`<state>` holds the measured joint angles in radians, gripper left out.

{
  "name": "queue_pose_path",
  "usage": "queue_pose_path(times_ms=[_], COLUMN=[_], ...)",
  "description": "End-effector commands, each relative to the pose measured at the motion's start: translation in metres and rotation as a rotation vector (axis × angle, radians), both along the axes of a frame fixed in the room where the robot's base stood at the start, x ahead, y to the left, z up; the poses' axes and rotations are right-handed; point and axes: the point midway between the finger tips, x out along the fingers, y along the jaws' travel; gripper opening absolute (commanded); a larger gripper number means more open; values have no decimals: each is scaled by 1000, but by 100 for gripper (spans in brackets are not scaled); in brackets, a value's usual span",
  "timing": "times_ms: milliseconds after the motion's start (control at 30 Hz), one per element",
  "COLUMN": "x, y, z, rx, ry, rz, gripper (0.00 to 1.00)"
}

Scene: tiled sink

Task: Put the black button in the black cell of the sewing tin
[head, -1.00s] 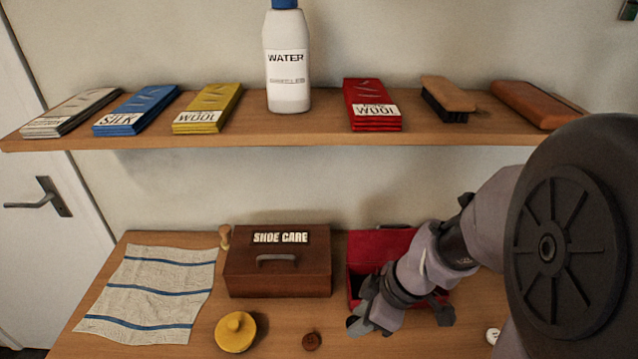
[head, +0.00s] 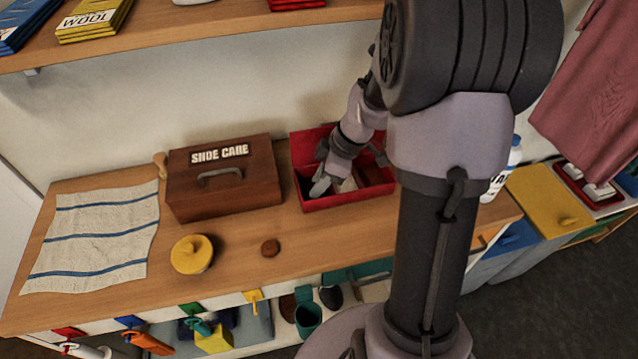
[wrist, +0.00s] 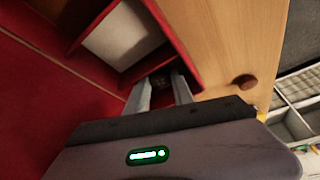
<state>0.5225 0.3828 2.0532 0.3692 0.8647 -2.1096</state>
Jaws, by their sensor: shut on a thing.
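The open red sewing tin (head: 345,201) stands on the wooden counter, right of the shoe care box. In the wrist view its red wall (wrist: 174,42) borders a white-floored cell (wrist: 118,36) and dark cells. My gripper (wrist: 167,88) has its fingertips down at the dark cell by the tin's end. A small dark thing, apparently the black button (wrist: 164,80), shows between the fingertips; its outline is hard to make out. In the head view my gripper (head: 320,184) is over the tin's left part, and the button cannot be told there.
A brown button (head: 270,248) lies on the counter in front of the tin. A yellow lidded pot (head: 191,254), the shoe care box (head: 222,178) and a striped cloth (head: 95,238) are to the left. A shelf (head: 190,36) runs above.

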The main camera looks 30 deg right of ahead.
Motion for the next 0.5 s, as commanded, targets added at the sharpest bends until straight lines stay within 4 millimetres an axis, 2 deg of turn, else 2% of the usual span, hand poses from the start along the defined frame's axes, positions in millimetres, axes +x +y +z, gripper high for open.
queue_pose_path(times_ms=[200,233,267,500], x=[0,0,0,0], y=[0,0,0,0], z=[-4,-3,-2,-2], rx=[0,0,0,0], ry=[0,0,0,0], rz=[0,0,0,0], gripper=[0,35,38,38])
